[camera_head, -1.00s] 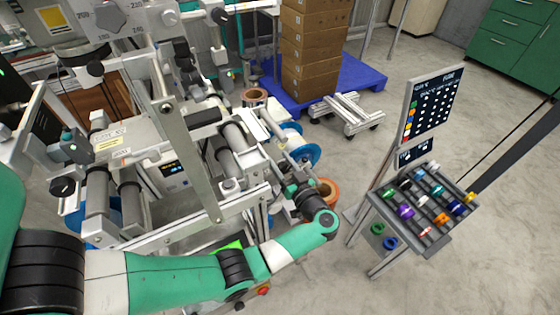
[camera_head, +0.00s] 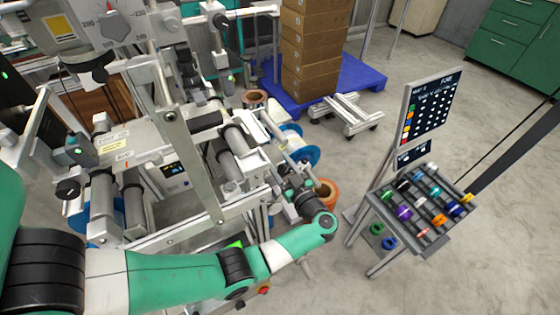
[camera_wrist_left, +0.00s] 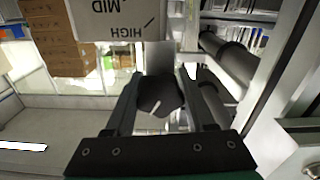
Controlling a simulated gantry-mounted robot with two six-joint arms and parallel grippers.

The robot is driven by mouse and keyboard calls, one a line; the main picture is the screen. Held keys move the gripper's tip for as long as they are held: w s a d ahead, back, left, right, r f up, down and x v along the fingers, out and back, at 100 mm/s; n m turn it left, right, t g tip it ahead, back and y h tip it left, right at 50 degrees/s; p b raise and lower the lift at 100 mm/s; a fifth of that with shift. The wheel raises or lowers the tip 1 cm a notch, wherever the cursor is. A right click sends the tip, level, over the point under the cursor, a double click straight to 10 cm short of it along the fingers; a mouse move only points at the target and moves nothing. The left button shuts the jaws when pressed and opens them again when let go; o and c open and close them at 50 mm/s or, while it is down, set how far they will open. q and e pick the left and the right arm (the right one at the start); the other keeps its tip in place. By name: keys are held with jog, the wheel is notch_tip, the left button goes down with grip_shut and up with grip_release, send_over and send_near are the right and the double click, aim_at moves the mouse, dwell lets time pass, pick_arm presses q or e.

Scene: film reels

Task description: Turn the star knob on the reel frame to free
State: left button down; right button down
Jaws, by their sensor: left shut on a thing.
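A black knob (camera_wrist_left: 160,97) with a short white mark sits between the fingers of my left gripper (camera_wrist_left: 162,100) in the left wrist view. The gripper is shut on it. A grey plate (camera_wrist_left: 113,18) with the words MID and HIGH, upside down in this view, is just beyond the knob. In the head view my left gripper (camera_head: 292,188) is at the right side of the grey reel frame (camera_head: 200,238), and the knob is hidden there. I cannot read a "free" mark. My right gripper is not in view.
A blue-flanged reel (camera_head: 308,156) and an orange-brown ring (camera_head: 326,192) are close by the gripper. A stand with coloured spools (camera_head: 425,212) is at the right. Stacked boxes (camera_head: 310,60) stand on a blue pallet (camera_head: 366,75).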

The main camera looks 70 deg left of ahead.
pick_arm(q)
jog(key=shift+n, duration=1.8)
jog(key=shift+c, duration=1.2)
grip_release()
jog(key=w+d+p, duration=0.1)
jog(key=d, duration=1)
jog(key=shift+d+p, duration=0.3)
jog(key=shift+p, duration=0.05)
